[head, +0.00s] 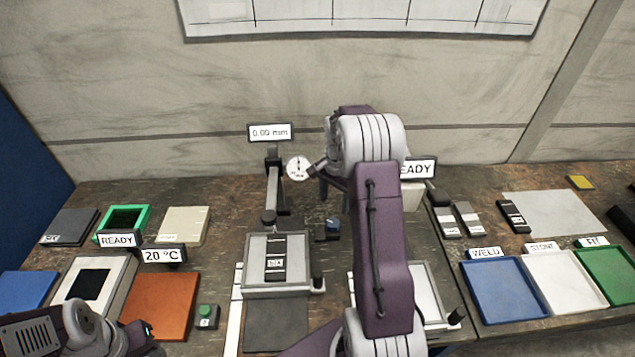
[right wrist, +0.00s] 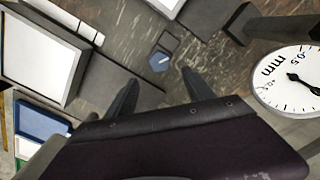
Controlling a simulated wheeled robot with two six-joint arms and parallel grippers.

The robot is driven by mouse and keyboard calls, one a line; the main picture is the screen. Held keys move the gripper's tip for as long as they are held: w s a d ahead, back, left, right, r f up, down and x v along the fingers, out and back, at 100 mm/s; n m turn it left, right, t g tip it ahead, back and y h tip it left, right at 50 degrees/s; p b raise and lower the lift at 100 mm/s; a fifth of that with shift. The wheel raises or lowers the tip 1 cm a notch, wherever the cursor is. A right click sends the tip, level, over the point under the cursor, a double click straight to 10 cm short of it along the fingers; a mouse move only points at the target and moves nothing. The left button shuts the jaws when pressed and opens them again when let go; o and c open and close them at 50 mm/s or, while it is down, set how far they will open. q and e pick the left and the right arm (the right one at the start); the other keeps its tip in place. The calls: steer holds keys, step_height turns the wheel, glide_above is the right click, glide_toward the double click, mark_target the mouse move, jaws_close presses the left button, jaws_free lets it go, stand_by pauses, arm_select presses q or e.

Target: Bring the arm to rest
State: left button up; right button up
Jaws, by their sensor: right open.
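The dial gauge (head: 299,167) has a white round face and sits beside a grey upright stand (head: 273,185) under a sign reading 0.00 mm. The dial also shows large at the right edge of the right wrist view (right wrist: 291,80). My right gripper (head: 334,194) is open and empty, just right of the dial; its two fingers (right wrist: 160,88) are apart in the wrist view. Beyond them is a small dark block with a blue knob (head: 332,224), apart from the fingers. My left gripper (head: 132,338) is low at the left edge, its fingers not clear.
A framed plate with a dark strip (head: 295,262) lies front centre. A second pale plate (head: 428,292) is partly hidden by my right arm. Blue, white and green trays (head: 503,315) are at right. An orange plate (head: 165,300) and green-topped button (head: 206,313) are at left.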

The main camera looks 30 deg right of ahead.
steer(key=s+a+r+n+t, duration=0.1)
steer(key=s+a+n, duration=1.3)
steer(key=a, duration=0.5)
steer(key=shift+s+a, duration=0.4)
steer(key=shift+s, duration=0.35)
steer(key=shift+s+r, duration=0.1)
